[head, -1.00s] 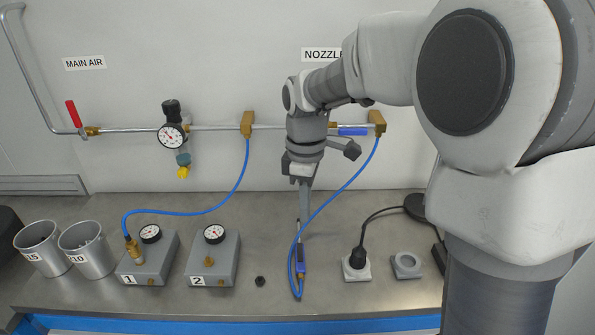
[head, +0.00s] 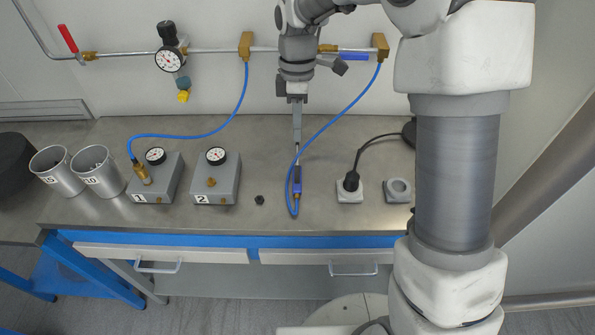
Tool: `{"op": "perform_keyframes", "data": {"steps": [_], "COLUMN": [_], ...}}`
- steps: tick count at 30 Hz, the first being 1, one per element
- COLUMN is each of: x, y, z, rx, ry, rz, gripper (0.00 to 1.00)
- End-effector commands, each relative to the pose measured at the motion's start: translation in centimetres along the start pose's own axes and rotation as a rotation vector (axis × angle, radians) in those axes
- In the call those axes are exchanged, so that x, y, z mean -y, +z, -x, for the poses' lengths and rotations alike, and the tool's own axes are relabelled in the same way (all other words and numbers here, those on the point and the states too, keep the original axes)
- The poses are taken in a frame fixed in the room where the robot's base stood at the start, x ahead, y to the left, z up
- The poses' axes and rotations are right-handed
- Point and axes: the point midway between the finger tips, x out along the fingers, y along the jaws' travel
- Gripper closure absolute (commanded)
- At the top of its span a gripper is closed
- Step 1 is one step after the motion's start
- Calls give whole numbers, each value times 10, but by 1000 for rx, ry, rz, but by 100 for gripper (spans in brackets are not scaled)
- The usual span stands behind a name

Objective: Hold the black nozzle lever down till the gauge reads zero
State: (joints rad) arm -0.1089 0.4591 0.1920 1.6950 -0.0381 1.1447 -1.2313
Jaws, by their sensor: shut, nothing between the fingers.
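The blue nozzle (head: 297,181) lies on the steel bench at the end of a looped blue hose (head: 340,117). Its thin tip points toward the wall. The black lever is too small to make out. My gripper (head: 297,138) points down above the tip end of the nozzle, fingers together and empty. I cannot tell whether it touches the nozzle. A round wall gauge (head: 169,60) sits on the air pipe. Small gauges sit on grey box 1 (head: 167,180) and grey box 2 (head: 227,188). Their needles are too small to read.
Two metal cups (head: 58,172) stand at the left. A small black nut-like piece (head: 259,200) lies left of the nozzle. A black plug with a cable (head: 351,183) and a grey ring block (head: 397,191) are at its right. A red-handled valve (head: 68,40) is on the pipe.

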Motion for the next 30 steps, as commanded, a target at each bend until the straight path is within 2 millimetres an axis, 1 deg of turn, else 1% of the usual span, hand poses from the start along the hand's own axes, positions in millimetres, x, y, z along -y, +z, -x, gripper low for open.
{"op": "perform_keyframes", "data": {"steps": [9,15,18,21,24,30], "x": [1,1,1,1,0,0], "y": [0,0,0,0,0,0], "z": [-66,-104,-116,-124,-128,-129], "rx": [2,2,2,1,1,0], "ry": [-5,-5,-4,-2,-1,0], "rz": [0,0,0,0,0,0], "gripper": [100,100,100,100,100,100]}}
